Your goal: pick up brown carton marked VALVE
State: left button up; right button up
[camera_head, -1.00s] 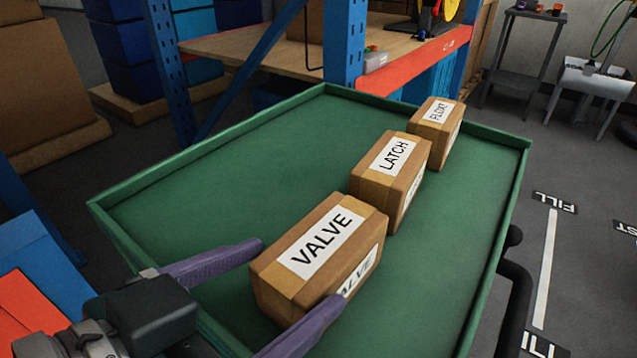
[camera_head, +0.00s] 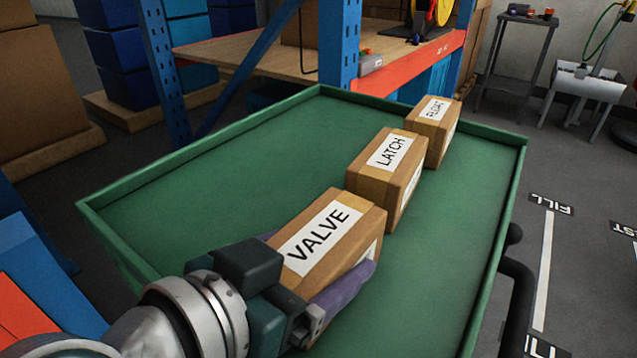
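The brown carton marked VALVE (camera_head: 338,219) stands at the near end of a green tray-like table (camera_head: 230,185), its white label on top and another on its right side. My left gripper (camera_head: 318,262) has its purple fingers on either side of the carton's near part. The right finger lies along the carton's right side; the left finger is mostly hidden behind the gripper body and carton. Whether the fingers press on the carton cannot be told. The carton appears to rest on the table. My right gripper is not in view.
A carton marked LATCH (camera_head: 376,182) stands just beyond the VALVE carton, and one marked FLOAT (camera_head: 430,128) behind that. The table has a raised green rim. Its left part is clear. A blue and orange shelf (camera_head: 400,70) stands behind.

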pick_arm(q)
jog(key=c, duration=1)
jog(key=shift+c, duration=0.8)
jog(key=shift+r, duration=0.15)
